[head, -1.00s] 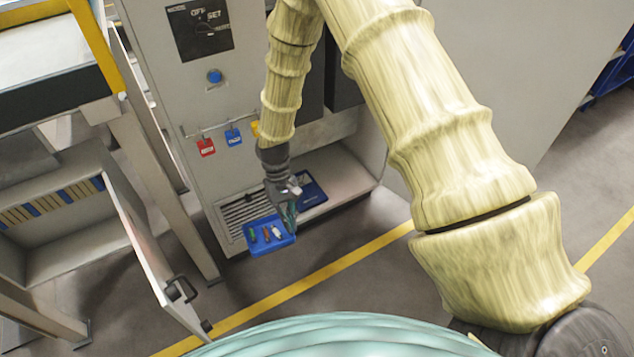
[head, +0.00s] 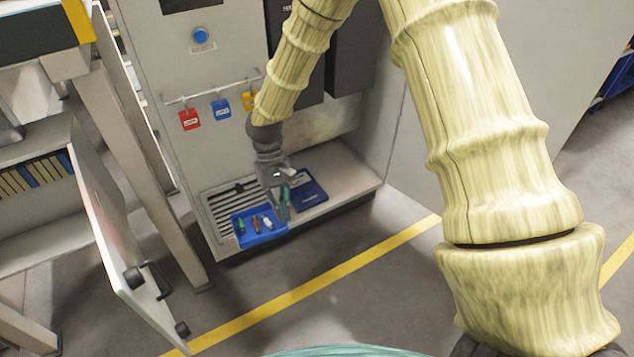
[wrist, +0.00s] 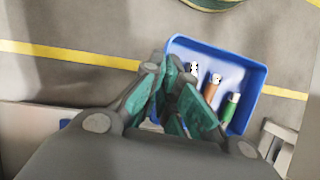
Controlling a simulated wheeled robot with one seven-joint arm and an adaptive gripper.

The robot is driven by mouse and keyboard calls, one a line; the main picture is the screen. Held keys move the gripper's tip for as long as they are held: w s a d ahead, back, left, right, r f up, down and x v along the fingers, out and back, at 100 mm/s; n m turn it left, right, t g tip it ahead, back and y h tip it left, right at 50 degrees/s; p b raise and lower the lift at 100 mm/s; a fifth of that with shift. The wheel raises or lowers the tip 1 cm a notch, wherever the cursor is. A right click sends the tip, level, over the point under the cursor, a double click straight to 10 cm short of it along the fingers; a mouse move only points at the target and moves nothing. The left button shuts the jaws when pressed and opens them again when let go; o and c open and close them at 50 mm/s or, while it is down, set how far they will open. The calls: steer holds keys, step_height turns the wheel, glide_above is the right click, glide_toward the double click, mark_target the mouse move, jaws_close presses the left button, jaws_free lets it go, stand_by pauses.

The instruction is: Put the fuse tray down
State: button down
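The fuse tray (head: 262,238) is a small blue open tray with a green, an orange and a white fuse in it. It is at the front of the slatted ledge (head: 222,205) at the foot of the grey cabinet. I cannot tell whether its underside touches the ledge. My gripper (head: 284,208) is at the tray's right rim. In the wrist view, the teal fingers of my gripper (wrist: 183,105) straddle the near wall of the tray (wrist: 250,75), one inside and one outside, and look closed on it. The fingers partly hide that wall.
Red (head: 189,119), blue (head: 221,109) and yellow tags hang from a rail above. An open cabinet door (head: 125,245) stands at the left. A yellow line (head: 310,285) crosses the floor in front.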

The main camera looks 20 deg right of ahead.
step_height(320, 180, down, 9)
steer(key=b, duration=1.5)
steer(key=shift+w+d, duration=0.25)
steer(key=shift+w, duration=0.2)
steer(key=shift+s, duration=0.1)
